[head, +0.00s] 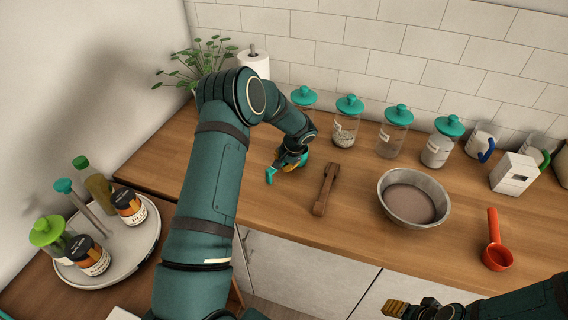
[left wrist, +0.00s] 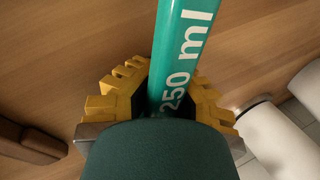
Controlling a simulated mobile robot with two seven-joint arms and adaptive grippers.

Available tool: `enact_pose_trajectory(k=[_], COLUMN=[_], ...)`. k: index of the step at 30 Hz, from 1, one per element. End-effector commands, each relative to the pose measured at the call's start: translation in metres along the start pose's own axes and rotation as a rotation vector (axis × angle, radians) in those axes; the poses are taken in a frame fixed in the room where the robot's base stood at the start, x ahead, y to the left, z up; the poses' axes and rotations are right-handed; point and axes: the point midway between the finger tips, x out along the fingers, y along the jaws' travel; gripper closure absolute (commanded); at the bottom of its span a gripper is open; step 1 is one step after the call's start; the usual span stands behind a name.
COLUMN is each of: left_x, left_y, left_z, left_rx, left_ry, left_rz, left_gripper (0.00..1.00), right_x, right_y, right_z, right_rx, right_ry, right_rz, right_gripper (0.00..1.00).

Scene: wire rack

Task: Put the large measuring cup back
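A teal measuring cup handle marked "250 ml" (left wrist: 182,50) runs between the yellow fingers of my left gripper (left wrist: 165,105) in the left wrist view. The fingers sit close against both sides of it, and the cup's bowl is out of that view. In the head view my left gripper (head: 291,159) is low over the counter's back left part, and a small teal piece (head: 270,175) shows beside it. An orange-red measuring cup (head: 497,256) lies on the counter at the right. My right gripper (head: 408,308) is at the bottom edge, partly cut off; its opening is unclear.
Brown tongs (head: 325,190) and a metal bowl (head: 413,198) are on the wooden counter (head: 350,235). Teal-lidded jars (head: 345,128) line the tiled wall. A paper roll (head: 254,66) and plant stand behind my left arm. A round tray (head: 133,258) holds bottles and jars at left.

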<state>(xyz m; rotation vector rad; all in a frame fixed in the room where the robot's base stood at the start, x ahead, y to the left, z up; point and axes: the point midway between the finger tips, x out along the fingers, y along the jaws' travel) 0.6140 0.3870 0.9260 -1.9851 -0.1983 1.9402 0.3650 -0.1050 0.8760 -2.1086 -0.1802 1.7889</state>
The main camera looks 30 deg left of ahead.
Motion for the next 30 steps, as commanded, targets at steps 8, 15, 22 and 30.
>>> enact_pose_trajectory(k=[8,15,22,30], left_x=[0.004,0.003,0.000,-0.047], left_y=[0.002,0.003,0.002,0.001], left_z=[0.000,0.000,0.001,-0.001], left_rx=[0.001,0.002,0.003,0.002], left_ry=[0.000,-0.001,-0.002,0.004], left_rz=[0.000,0.002,0.004,0.001], left_gripper=[1.00,0.66,0.66,0.66], right_x=[0.005,0.004,-0.001,0.000], right_y=[0.002,0.001,0.000,0.000], right_z=[0.001,0.000,0.000,0.000], right_rx=[0.000,0.000,0.000,0.000], right_ry=[0.000,0.000,0.000,0.000], right_rz=[0.001,0.001,0.000,0.000], right_gripper=[0.53,0.53,0.53,0.53])
